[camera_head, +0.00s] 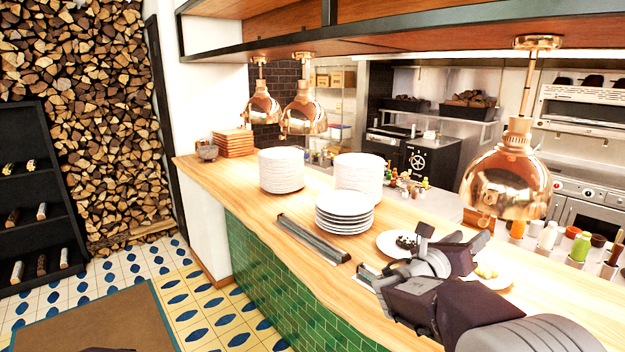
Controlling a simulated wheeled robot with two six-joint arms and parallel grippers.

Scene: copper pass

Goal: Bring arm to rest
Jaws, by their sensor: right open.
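My right arm comes in from the lower right of the head view and reaches over the wooden counter. My right gripper (448,240) is open above a white plate near the counter's middle right. I see nothing held between its fingers. The plate (388,245) carries some dark food and is partly hidden behind the gripper. Another white plate (503,281) with pale yellow food lies just right of the gripper, partly covered by my arm.
The wooden counter (240,187) holds plate stacks (281,170) and a metal rail (312,238) along its front edge. Bottles (548,235) stand at the right.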

